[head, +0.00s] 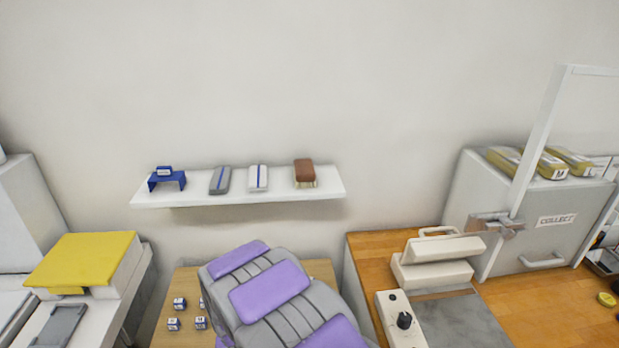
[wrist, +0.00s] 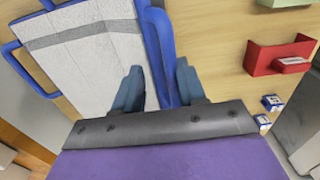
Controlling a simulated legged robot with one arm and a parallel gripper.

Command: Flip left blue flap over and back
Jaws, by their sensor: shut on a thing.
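In the wrist view, a pale panel with a grey stripe and blue edging (wrist: 90,45) lies on the wooden table at upper left. A blue flap edge (wrist: 158,28) runs along its right side, with blue loops at its left. My gripper (wrist: 160,68) has its two blue-grey fingers on either side of this blue edge and is shut on it. The lower part of the panel is hidden behind my gripper's body. In the head view, my purple and grey arm hides the panel and my gripper.
A red holder (wrist: 275,55) and small blue and white cubes (wrist: 272,102) are on the table to the right; cubes also show in the head view (head: 173,324). A wall shelf (head: 240,198) holds several items. A yellow-topped box (head: 85,262) is left, a grey collect cabinet (head: 480,190) right.

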